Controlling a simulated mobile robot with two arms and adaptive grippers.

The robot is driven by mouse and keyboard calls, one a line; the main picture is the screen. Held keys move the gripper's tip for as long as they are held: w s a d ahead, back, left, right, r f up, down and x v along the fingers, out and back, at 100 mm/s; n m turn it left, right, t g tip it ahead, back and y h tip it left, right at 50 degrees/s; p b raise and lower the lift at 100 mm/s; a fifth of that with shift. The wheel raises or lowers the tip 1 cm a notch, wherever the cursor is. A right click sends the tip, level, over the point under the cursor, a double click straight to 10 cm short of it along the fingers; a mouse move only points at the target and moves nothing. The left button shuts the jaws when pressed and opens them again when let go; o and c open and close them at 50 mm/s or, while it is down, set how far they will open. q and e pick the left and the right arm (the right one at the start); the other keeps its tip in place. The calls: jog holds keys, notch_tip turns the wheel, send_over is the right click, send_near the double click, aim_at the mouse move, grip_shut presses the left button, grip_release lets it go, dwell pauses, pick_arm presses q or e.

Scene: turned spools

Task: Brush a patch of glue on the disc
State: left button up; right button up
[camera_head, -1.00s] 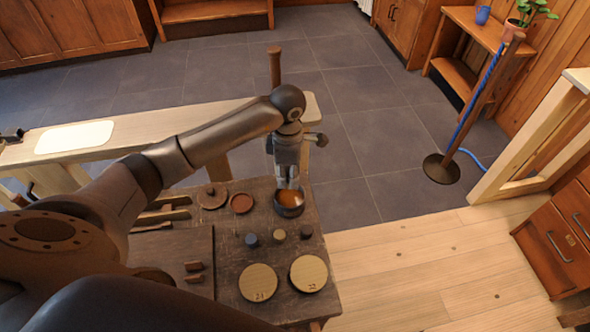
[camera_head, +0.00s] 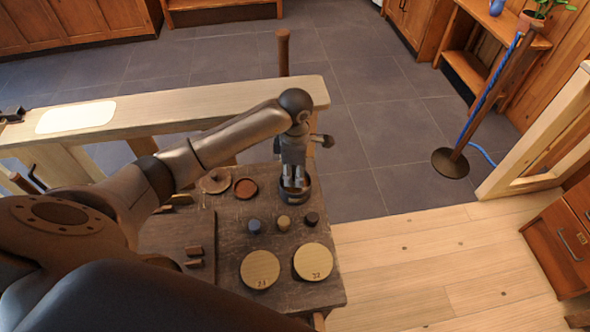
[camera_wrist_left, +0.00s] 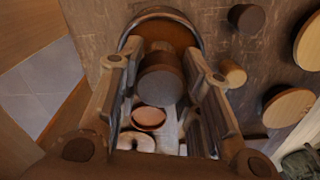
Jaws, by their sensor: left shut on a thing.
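My left gripper (camera_head: 296,182) points down over the dark glue pot (camera_head: 293,207) at the table's right edge. The left wrist view shows the pot (camera_wrist_left: 160,13) with brown glue (camera_wrist_left: 170,34) beyond the fingers. The gripper (camera_wrist_left: 160,85) is shut on a brown, round-ended cylindrical thing (camera_wrist_left: 160,78), seen nearly end-on. It appears to be the brush; its bristles are hidden. Two pale round wooden discs with dark numbers lie at the table's front right: the left disc (camera_head: 260,269) and the right disc (camera_head: 313,262). My right gripper is not in view.
Three small pegs, dark blue (camera_head: 255,226), tan (camera_head: 283,223) and dark (camera_head: 312,219), stand between pot and discs. A reddish-brown dish (camera_head: 245,188) and a wooden round piece (camera_head: 215,181) lie left of the pot. A pale beam (camera_head: 190,105) runs behind the table.

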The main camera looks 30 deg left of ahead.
pick_arm(q)
jog(key=shift+f+b, duration=0.45)
jog(key=shift+f, duration=0.05)
dwell(0.8)
dwell(1.4)
jog(key=shift+r+p, duration=2)
jog(key=shift+r, duration=1.5)
jog(key=s+d+r+m, duration=0.2)
jog(key=s+r+m, duration=0.4)
jog(key=m, duration=0.5)
jog(key=s+d+r+m, duration=0.3)
jog(key=s+r+m, duration=0.3)
jog(key=m, duration=0.5)
jog(key=shift+s+d+r, duration=0.2)
jog(key=shift+d+r, duration=0.05)
